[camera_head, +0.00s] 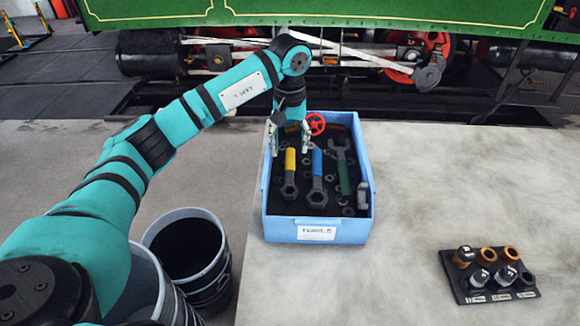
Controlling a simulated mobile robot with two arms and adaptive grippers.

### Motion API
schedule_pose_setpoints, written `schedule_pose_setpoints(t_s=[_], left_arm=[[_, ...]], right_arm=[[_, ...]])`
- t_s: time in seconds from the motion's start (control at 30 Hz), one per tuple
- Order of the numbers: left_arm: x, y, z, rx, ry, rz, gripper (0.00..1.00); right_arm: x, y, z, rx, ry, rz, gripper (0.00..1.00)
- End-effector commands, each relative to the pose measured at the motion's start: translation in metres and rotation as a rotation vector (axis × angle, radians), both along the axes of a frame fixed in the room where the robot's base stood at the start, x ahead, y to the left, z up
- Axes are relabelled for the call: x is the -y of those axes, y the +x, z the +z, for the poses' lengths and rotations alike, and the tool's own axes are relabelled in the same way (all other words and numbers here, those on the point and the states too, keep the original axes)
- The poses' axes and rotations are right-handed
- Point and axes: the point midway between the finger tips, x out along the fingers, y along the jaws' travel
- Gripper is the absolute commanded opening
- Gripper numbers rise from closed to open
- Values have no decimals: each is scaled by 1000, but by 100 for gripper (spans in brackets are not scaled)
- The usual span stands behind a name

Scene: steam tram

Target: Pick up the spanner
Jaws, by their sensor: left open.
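The blue bin (267,222) stands on the grey table and holds several tools. A dark green tool with an open jaw at its far end, which looks like the spanner (344,172), lies along the bin's right side. A yellow-handled tool (290,162) and a blue-handled tool (317,165), both with dark ring-like near ends, lie left of it. My left gripper (289,142) points down at the bin's far left corner, open, beyond the yellow handle and left of the spanner. I cannot tell its exact height. My right gripper is out of view.
A red handwheel (316,124) sits at the bin's far end, and a small grey metal part (363,196) near its right wall. A black rack (490,275) with sockets and rings stands at right. Dark buckets (190,250) stand at left. The table's middle right is clear.

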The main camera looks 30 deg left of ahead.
Motion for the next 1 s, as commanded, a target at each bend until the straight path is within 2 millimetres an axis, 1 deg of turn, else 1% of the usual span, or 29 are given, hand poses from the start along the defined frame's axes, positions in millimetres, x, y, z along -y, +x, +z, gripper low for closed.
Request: schedule_pose_setpoints(t_s=[0.03,0.1,0.23,0.37,0.4,0.5,0.6,0.8,1.0], left_arm=[[0,0,-4,-1,0,0,53],[0,0,-8,1,0,0,53],[0,0,-17,-3,-1,0,53],[1,0,-36,-4,-2,-1,53],[0,1,-42,-4,-2,0,53],[0,1,-55,-1,0,0,53],[0,1,-60,0,-1,-1,53],[0,2,-61,1,0,-1,53],[0,2,-61,1,0,-1,27]], right_arm=[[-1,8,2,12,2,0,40],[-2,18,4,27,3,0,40],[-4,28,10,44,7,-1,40],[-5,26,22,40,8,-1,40],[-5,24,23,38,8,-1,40],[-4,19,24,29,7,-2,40],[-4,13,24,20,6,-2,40],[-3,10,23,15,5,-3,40],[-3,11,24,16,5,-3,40]])
